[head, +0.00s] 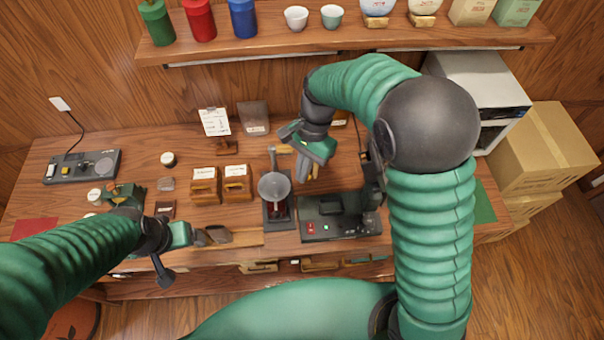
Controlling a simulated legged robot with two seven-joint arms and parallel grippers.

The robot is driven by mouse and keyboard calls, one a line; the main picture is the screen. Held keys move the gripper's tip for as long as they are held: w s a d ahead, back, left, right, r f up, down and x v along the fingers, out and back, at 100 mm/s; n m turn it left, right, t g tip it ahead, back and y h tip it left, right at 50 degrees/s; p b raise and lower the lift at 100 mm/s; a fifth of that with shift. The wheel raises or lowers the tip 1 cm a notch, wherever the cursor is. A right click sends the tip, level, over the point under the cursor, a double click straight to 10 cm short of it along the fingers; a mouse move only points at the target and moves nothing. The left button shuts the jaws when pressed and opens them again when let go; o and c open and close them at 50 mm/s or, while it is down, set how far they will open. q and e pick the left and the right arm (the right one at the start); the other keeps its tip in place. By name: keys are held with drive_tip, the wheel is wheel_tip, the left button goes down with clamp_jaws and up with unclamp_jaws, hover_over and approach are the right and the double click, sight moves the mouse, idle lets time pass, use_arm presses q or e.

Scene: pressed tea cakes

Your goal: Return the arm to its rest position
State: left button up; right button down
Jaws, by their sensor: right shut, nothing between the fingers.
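My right arm is bent, with its large dark joint at the upper right of the head view. My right gripper (308,170) hangs above the wooden worktable (345,150), shut and empty. It is behind the dark machine (318,228) and to the right of a stand with a grey funnel (275,186). My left gripper (190,236) is low over the front left of the table, beside a grey scoop-like piece (216,235). The state of its fingers is not clear.
A wall shelf (380,40) carries canisters, cups and boxes. Two wooden boxes (220,186) stand mid-table, and a control panel (85,166) is at the left. A white appliance (480,80) and cardboard boxes (545,150) are right of my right arm.

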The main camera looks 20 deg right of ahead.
drive_tip(key=s+d+f+n+t+b, duration=0.1)
drive_tip(key=s+d+f+n+b, duration=0.1)
drive_tip(key=f+b, duration=0.3)
drive_tip(key=s+d+f+n+t+h+b, duration=0.1)
drive_tip(key=s+d+f+n+t+b, duration=0.1)
drive_tip(key=s+d+f+n+b, duration=0.1)
drive_tip(key=s+d+f+n+t+h+b, duration=0.1)
drive_tip(key=s+d+f+n+b, duration=0.2)
drive_tip(key=s+f+n+b, duration=0.2)
wheel_tip(320, 180, down, 3)
drive_tip(key=shift+d+f+n+b, duration=0.1)
drive_tip(key=shift+d+n+b, duration=0.2)
drive_tip(key=shift+b, duration=0.7)
